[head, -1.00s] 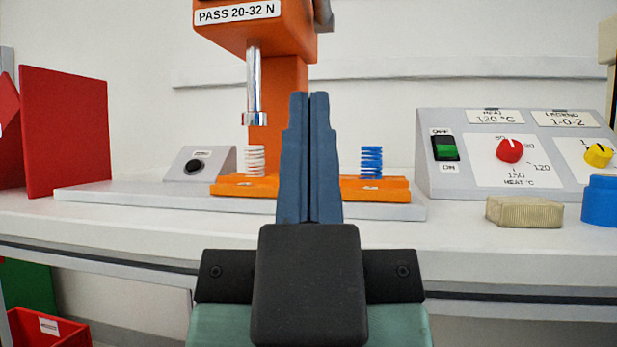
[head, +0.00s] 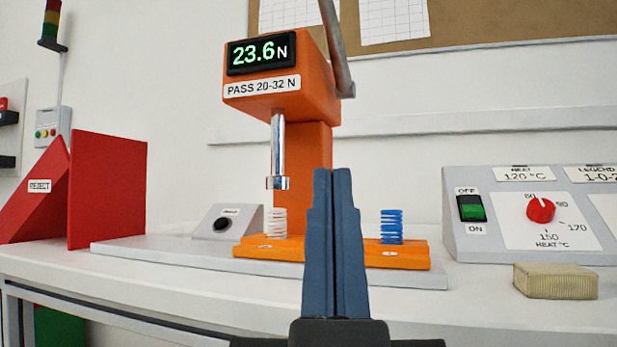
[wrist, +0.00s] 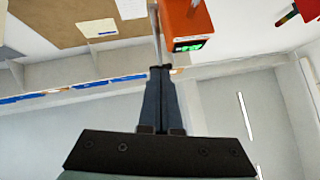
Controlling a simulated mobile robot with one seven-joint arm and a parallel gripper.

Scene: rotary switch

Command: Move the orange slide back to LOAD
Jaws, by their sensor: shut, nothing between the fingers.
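The orange slide (head: 412,262) lies along a grey base plate at the foot of the orange press (head: 300,95). A white spring (head: 276,223) stands on its left part, near and below the press's metal plunger (head: 278,150). A blue spring (head: 391,227) stands on its right part. My gripper (head: 332,172) is shut and empty, its blue fingers pointing up in front of the slide and hiding its middle. The press display (head: 261,53) reads 23.6 N. In the wrist view my gripper (wrist: 160,68) is shut, with the press head (wrist: 187,22) beyond; the slide is not visible there.
A control panel (head: 470,240) with a green switch and red knob stands at right, a beige block (head: 555,281) before it. A red reject bin (head: 105,190) stands at left. A small button box (head: 226,222) sits behind the slide. The press lever (head: 338,50) rises at the top.

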